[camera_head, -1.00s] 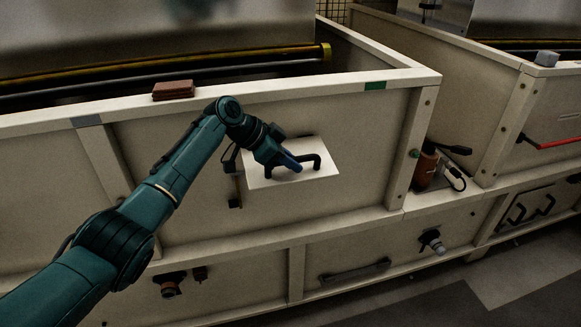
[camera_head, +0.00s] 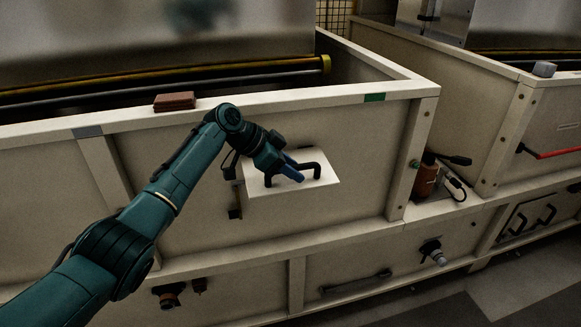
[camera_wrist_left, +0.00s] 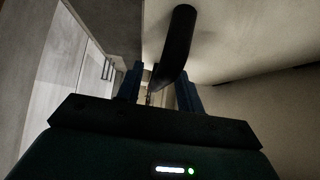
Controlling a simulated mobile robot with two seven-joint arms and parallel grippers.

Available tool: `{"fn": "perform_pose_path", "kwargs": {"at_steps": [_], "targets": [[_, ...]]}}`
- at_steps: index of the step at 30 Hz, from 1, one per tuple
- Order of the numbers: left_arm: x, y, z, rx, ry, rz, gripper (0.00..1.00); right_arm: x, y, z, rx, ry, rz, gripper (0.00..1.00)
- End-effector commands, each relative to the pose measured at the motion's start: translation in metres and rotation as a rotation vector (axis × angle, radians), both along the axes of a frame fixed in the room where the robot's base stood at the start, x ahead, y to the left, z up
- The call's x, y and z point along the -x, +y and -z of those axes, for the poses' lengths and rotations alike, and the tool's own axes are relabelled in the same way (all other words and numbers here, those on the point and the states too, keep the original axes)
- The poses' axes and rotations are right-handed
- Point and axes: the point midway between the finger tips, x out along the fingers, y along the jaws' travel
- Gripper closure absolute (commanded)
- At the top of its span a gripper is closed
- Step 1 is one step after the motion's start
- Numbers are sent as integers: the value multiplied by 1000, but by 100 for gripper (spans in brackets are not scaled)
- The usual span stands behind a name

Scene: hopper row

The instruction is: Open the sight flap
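The sight flap (camera_head: 262,192) is a pale, bright panel on the front wall of the near hopper in the head view. It stands tilted out from the wall and carries a black bar handle (camera_head: 317,168). My left gripper (camera_head: 294,175) is at the left part of this handle. In the left wrist view the black handle (camera_wrist_left: 178,40) runs down between the two blue fingers (camera_wrist_left: 160,92), which appear closed about it. The exact contact is dark and hard to see. My right gripper is in neither view.
A brown block (camera_head: 174,102) lies on the hopper rim above my arm. A small dark latch (camera_head: 235,212) hangs at the flap's left. A brown bottle-like object (camera_head: 425,178) stands on the ledge at right. The wall right of the flap is clear.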

Motion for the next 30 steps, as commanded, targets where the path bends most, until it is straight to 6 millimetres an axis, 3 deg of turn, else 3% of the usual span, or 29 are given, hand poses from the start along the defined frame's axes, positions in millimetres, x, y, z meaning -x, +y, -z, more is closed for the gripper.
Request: {"fn": "perform_pose_path", "kwargs": {"at_steps": [8,21,30], "targets": [[1,6,-3,-2,2,-1,63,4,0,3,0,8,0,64],[18,67,-67,-2,-3,-2,63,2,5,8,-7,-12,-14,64],[26,89,-91,-1,0,0,63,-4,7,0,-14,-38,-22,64]]}}
